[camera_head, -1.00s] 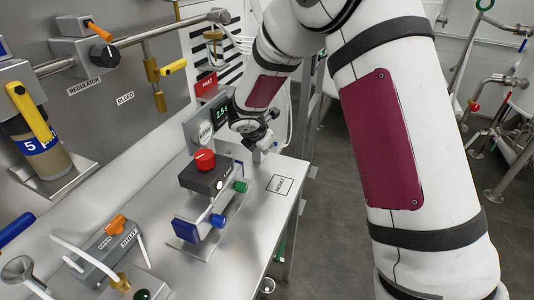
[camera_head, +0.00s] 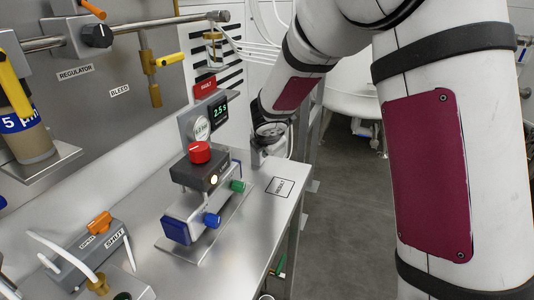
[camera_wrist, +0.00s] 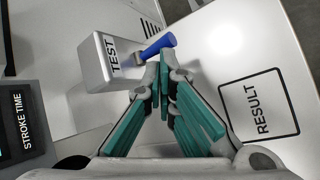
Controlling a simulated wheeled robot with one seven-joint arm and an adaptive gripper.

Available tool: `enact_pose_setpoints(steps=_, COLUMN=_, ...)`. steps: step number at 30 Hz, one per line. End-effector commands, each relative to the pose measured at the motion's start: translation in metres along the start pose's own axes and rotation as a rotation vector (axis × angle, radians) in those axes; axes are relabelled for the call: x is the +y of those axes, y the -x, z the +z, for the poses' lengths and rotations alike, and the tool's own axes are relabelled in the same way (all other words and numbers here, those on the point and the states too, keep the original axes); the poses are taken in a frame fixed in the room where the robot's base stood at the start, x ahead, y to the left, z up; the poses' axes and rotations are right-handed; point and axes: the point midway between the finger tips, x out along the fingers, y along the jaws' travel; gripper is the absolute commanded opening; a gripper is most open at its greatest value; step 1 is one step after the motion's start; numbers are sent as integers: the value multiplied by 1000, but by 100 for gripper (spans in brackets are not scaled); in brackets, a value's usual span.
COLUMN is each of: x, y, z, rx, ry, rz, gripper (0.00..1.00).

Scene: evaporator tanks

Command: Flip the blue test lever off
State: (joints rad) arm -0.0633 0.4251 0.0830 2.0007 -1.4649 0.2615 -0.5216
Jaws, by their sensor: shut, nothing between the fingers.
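The blue test lever (camera_wrist: 158,46) sticks out to the right from a grey box marked TEST (camera_wrist: 105,65) in the wrist view, its free end tilted slightly up in the picture. My gripper (camera_wrist: 162,72) is shut and empty, with its fingertips just below the lever in the picture; I cannot tell whether they touch it. In the head view only my wrist end (camera_head: 267,140) shows beside the display; the fingertips, TEST box and lever are not discernible there.
A STROKE TIME display (camera_head: 219,112) reads 2.5 s. A valve unit with a red knob (camera_head: 200,152) and blue and green fittings stands on the steel bench (camera_head: 238,250). A RESULT square (camera_head: 280,187) marks clear bench right of it. A shut-off valve with an orange handle (camera_head: 99,222) is front left.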

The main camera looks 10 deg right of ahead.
Motion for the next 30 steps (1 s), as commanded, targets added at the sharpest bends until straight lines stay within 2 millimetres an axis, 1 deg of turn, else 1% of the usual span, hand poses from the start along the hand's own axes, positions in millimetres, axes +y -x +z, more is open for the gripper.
enact_pose_setpoints(steps=13, x=-2, y=-3, z=2, rx=19, ry=-43, rz=54, gripper=0)
enact_pose_setpoints(steps=30, x=-4, y=-5, z=2, rx=18, ry=-43, rz=52, gripper=0)
